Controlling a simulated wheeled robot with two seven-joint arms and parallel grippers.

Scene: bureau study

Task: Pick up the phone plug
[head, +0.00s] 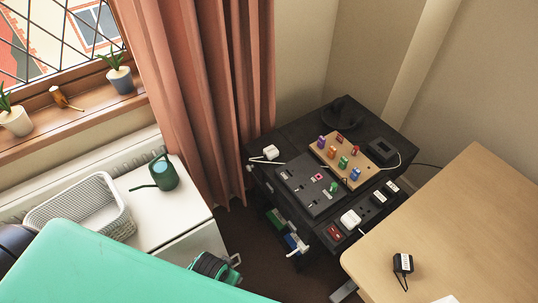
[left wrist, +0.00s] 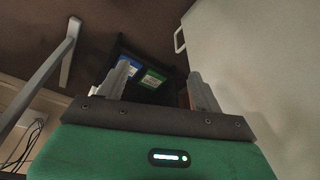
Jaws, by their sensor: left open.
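A small white plug or charger (head: 350,219) sits on the front right of the black cart top in the head view. Another white plug-like block (head: 271,152) with a pale cord lies at the cart's back left. A black adapter (head: 403,263) with a cable lies on the wooden desk. I cannot tell for sure which of these is the phone plug. My left gripper (left wrist: 160,85) is open, with nothing between its fingers in the left wrist view. In the head view it is low, left of the cart and below its top. My right gripper is not in view.
The black cart (head: 285,134) carries a board with coloured pegs (head: 354,160), a dark panel and a power strip (head: 376,200). A white cabinet (head: 178,205) with a watering can (head: 160,173) and basket stands left. The wooden desk (head: 470,220) is close on the right.

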